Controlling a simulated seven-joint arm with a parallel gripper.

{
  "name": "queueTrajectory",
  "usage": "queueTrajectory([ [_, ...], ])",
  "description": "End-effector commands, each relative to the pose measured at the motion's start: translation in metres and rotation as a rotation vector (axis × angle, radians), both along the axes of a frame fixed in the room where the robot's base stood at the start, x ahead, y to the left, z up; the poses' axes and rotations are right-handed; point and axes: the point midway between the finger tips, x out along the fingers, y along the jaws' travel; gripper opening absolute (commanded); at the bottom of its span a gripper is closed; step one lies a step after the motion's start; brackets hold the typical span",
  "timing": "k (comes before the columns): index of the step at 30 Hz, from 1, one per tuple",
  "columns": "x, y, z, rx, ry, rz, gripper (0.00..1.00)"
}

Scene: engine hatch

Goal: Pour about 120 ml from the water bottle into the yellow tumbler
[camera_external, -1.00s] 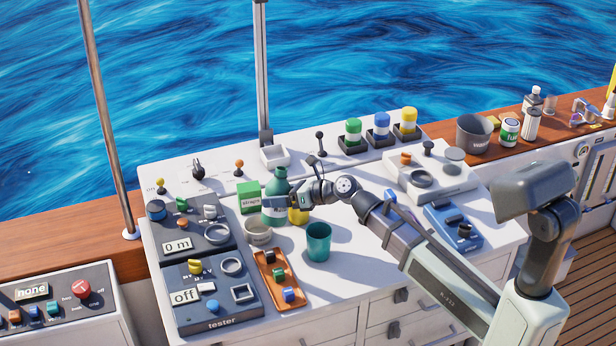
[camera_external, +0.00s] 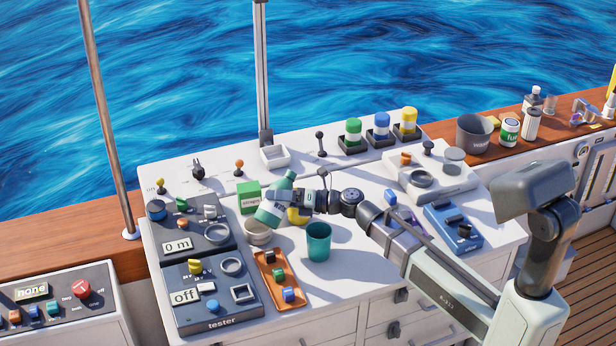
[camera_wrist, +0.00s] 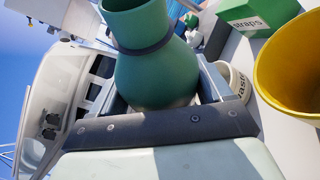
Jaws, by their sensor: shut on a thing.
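The water bottle (camera_external: 274,203) is green and held above the white worktop. It is tilted, its neck leaning to the upper right in the external view. My gripper (camera_external: 287,203) is shut on its body. In the wrist view the bottle (camera_wrist: 155,75) stands between my fingers, its neck towards the top edge. The yellow tumbler (camera_external: 298,216) is mostly hidden behind my gripper in the external view. In the wrist view the tumbler (camera_wrist: 292,75) is upright-rimmed at the right, apart from the bottle, with its inside partly visible. No water stream shows.
A teal cup (camera_external: 319,242) stands right in front of the gripper. A pale cup (camera_external: 257,232) stands below the bottle, and a green straps box (camera_external: 249,197) behind it. An orange tray (camera_external: 267,289) with small blocks lies in front. The tester panel (camera_external: 210,295) is at left.

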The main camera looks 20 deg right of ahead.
Motion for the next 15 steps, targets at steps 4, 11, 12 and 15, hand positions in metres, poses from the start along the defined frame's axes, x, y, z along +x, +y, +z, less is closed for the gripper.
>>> queueTrajectory([
  [4, -0.002, 0.003, 0.004, 0.080, 0.056, 0.000, 0.35],
  [11, -0.004, 0.005, 0.014, 0.200, 0.137, 0.000, 0.35],
  [12, -0.004, 0.005, 0.016, 0.218, 0.150, 0.000, 0.35],
  [15, -0.004, 0.006, 0.020, 0.253, 0.175, 0.001, 0.35],
])
